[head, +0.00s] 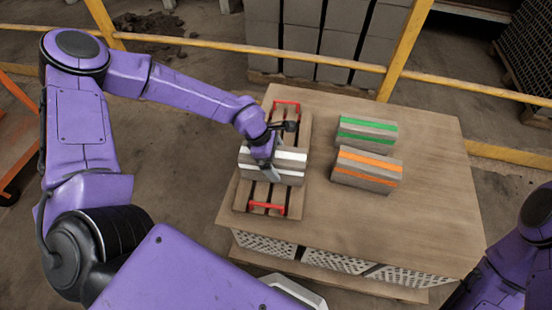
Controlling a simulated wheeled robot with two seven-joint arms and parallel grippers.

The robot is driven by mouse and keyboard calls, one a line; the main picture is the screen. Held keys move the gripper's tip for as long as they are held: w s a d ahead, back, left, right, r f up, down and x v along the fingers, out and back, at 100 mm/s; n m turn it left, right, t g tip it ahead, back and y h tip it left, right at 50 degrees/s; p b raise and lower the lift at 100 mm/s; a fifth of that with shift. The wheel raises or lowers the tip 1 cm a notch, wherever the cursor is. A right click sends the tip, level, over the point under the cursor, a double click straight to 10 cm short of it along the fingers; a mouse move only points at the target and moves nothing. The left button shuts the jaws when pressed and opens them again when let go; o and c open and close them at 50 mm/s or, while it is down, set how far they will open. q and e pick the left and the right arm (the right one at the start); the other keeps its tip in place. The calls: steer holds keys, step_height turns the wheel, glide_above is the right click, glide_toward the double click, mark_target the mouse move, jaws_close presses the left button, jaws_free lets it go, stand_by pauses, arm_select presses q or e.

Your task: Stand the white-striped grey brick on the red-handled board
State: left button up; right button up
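The white-striped grey brick (291,160) is at the middle of the red-handled board (245,196), its long side running left to right across the slats. Whether it rests fully on the slats cannot be told. The board's red handles show at its far and near ends. My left gripper (269,165) is at the brick, reaching down over its middle, with a grey finger against or just in front of its near side. The other finger is hidden, so its grip cannot be told. My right arm shows at the lower right edge; its gripper is out of view.
A green-striped brick (361,135) and an orange-striped brick (366,171) stand on the wooden table top (420,215), right of the board. The table's near right part is clear. A yellow railing (350,64) and stacked grey blocks (340,40) are behind.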

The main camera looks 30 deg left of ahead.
arm_select(q)
steer(key=p+v, duration=0.2)
steer(key=v, duration=0.9)
steer(key=shift+r+p, duration=0.35)
steer(key=shift+s+a+r, duration=0.1)
steer(key=shift+a+r, duration=0.05)
steer(key=shift+r, duration=0.1)
